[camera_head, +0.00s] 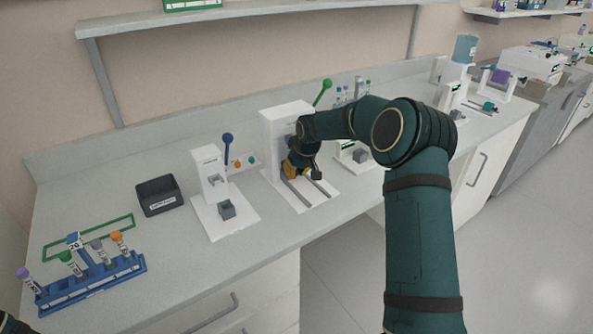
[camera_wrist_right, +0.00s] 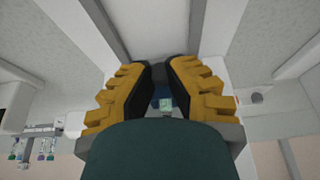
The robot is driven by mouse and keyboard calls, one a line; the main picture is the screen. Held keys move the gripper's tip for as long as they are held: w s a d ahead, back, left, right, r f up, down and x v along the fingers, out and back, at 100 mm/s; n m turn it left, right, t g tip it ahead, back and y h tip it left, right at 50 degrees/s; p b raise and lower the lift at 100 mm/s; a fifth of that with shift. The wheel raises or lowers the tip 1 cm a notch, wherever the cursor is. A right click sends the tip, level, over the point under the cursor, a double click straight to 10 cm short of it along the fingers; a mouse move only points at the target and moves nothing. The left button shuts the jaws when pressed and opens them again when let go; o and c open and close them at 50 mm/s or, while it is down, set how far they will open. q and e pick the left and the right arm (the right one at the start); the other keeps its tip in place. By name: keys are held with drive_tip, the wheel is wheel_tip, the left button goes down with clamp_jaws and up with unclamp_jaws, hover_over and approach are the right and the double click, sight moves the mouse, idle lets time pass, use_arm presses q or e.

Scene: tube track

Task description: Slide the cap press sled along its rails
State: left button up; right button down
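The cap press (camera_head: 276,130) is a white upright housing with a green lever (camera_head: 323,92) on the bench. Two grey rails (camera_head: 320,187) run forward on its white base; they also show in the right wrist view (camera_wrist_right: 104,27). My right gripper (camera_head: 300,172) reaches down at the housing end of the rails. In the wrist view its yellow and black fingers (camera_wrist_right: 162,75) are close together around a small dark part, the cap press sled (camera_wrist_right: 163,86), mostly hidden by the fingers. A sliver of my left gripper (camera_head: 10,323) shows in the bottom left corner.
A smaller white press with a blue lever (camera_head: 227,140) stands left of the cap press. Further left are a black bin (camera_head: 159,195) and a blue tube rack (camera_head: 90,283). Another white device (camera_head: 350,153) stands close to the right, behind my arm.

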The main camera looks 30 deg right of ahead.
drive_tip(key=c, duration=0.9)
unclamp_jaws()
drive_tip(key=shift+w+f, duration=0.15)
drive_tip(key=shift+f, duration=0.05)
drive_tip(key=shift+o, duration=0.2)
drive_tip(key=shift+r, duration=0.1)
drive_tip(key=shift+s+r, duration=0.2)
drive_tip(key=shift+r, duration=0.3)
drive_tip(key=s, duration=0.8)
drive_tip(key=s+d, duration=0.1)
drive_tip(key=s, duration=0.3)
drive_tip(key=shift+s, duration=0.1)
